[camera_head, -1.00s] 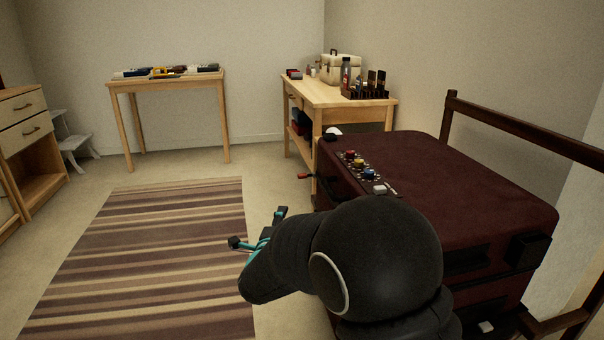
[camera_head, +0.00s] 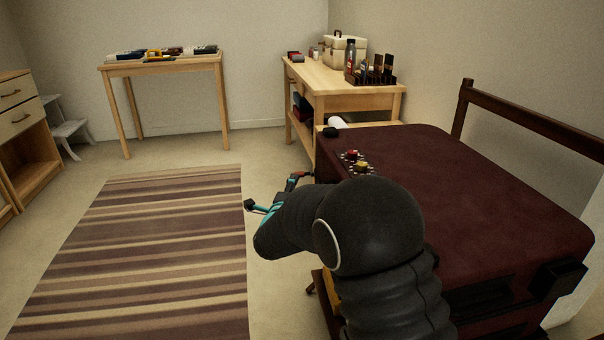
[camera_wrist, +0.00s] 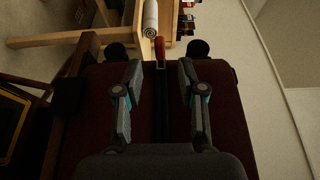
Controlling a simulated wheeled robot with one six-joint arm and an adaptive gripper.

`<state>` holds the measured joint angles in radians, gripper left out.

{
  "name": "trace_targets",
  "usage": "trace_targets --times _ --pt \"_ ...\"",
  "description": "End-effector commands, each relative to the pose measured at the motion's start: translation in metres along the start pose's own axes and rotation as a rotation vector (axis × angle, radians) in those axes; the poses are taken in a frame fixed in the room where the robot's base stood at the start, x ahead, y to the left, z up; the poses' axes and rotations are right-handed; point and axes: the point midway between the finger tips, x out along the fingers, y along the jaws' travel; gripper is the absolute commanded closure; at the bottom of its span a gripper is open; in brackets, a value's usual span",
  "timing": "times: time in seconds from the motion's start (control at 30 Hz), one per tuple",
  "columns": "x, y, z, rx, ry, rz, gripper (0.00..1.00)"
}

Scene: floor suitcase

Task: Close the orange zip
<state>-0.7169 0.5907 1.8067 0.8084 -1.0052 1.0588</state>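The dark red suitcase (camera_head: 480,185) fills the right of the head view. Its side also shows in the wrist view (camera_wrist: 225,115), with a dark zip track (camera_wrist: 159,115) running up the middle. The orange-red zip pull (camera_wrist: 160,47) is at the far end of that track. In the head view, a bit of orange-red shows beside the suitcase's far left edge, by the fingers. My gripper (camera_head: 271,192) is open, also in the wrist view (camera_wrist: 157,52), with its fingertips on either side of the pull. I cannot tell if they touch it.
A wooden workbench (camera_head: 335,95) with bottles and a case stands beyond the suitcase. A striped rug (camera_head: 165,260) covers the floor at left. A dark wooden rail (camera_head: 535,120) runs along the right.

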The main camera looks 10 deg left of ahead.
Motion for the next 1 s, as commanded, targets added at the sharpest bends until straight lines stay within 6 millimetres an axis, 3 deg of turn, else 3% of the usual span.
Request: trace_targets --times 0.2,0.4,0.83,0.87,1.0 --pt "0.041 -0.001 -0.001 0.001 0.001 0.0 0.6" --pt "0.065 0.0 -0.001 0.0 0.002 0.001 0.6" --pt "0.075 0.001 -0.002 0.0 0.001 0.001 0.6" --pt "0.075 0.0 -0.002 0.0 0.001 0.001 0.63" --pt "0.075 0.0 -0.002 0.0 0.002 0.001 0.98"
